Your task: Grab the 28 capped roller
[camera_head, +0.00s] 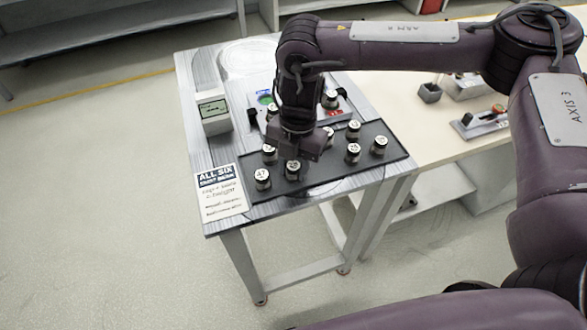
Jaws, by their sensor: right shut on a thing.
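Several white-capped rollers stand on a dark tray (330,182) on the table. My right gripper (296,156) reaches down from above among them and is shut on a capped roller (293,168) at the tray's front. I cannot read that roller's number for certain. A roller that seems marked 47 (262,176) stands just left of it. Other rollers stand to the right, such as one near the front (353,151) and one at the right end (380,144). The gripper hides part of the tray and its jaws. My left gripper is not in view.
A sign reading ALL SIX (221,193) lies at the table's left front. A white box with a green display (214,115) stands behind it. Behind the tray is a panel with another roller (330,99). A beige bench (440,134) with small fixtures adjoins on the right.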

